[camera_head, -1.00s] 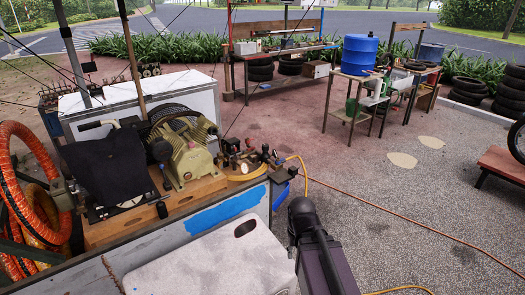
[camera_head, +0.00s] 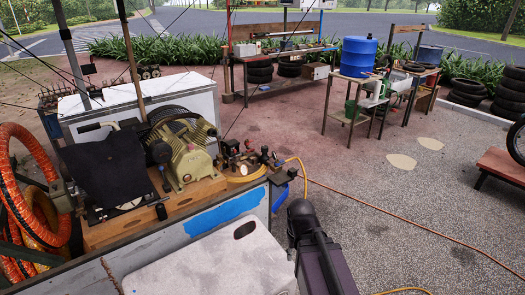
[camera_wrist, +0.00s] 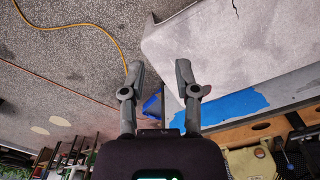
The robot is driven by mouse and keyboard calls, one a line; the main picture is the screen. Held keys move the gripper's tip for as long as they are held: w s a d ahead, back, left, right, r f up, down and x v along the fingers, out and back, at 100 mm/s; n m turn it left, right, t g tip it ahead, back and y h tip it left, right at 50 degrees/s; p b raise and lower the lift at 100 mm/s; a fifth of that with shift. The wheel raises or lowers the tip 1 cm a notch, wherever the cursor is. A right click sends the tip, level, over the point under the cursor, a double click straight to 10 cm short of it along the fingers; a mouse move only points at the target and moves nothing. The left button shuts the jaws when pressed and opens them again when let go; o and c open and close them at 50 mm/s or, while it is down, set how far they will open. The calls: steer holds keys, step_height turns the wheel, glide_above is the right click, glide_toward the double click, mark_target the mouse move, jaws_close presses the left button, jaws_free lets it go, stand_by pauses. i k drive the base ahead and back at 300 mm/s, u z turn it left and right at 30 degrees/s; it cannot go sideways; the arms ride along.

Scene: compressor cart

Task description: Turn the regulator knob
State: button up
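The regulator fittings (camera_head: 250,160), a small cluster of brass and dark parts, sit on the cart top right of the tan compressor (camera_head: 188,155) in the head view. A dark rounded part (camera_head: 265,151) at their right end may be the regulator knob; it is too small to be sure. My gripper (camera_wrist: 159,72) shows in the wrist view with its two grey fingers spread and nothing between them. Below the fingertips a blue part (camera_wrist: 153,106) shows at the cart edge. I cannot make out the knob in the wrist view. My gripper's fingertips cannot be made out in the head view.
A pale board (camera_head: 215,265) with a handle slot lies at the cart's near side, beside blue tape (camera_head: 222,213). An orange hose (camera_head: 400,222) crosses the gravel. Orange corrugated hose (camera_head: 25,185) hangs at the left. Open ground lies to the right.

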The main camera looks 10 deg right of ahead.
mark_target(265, 149)
steer(key=k, duration=0.65)
steer(key=u, duration=0.4)
steer(key=i, duration=1.75)
steer(key=z, duration=0.6)
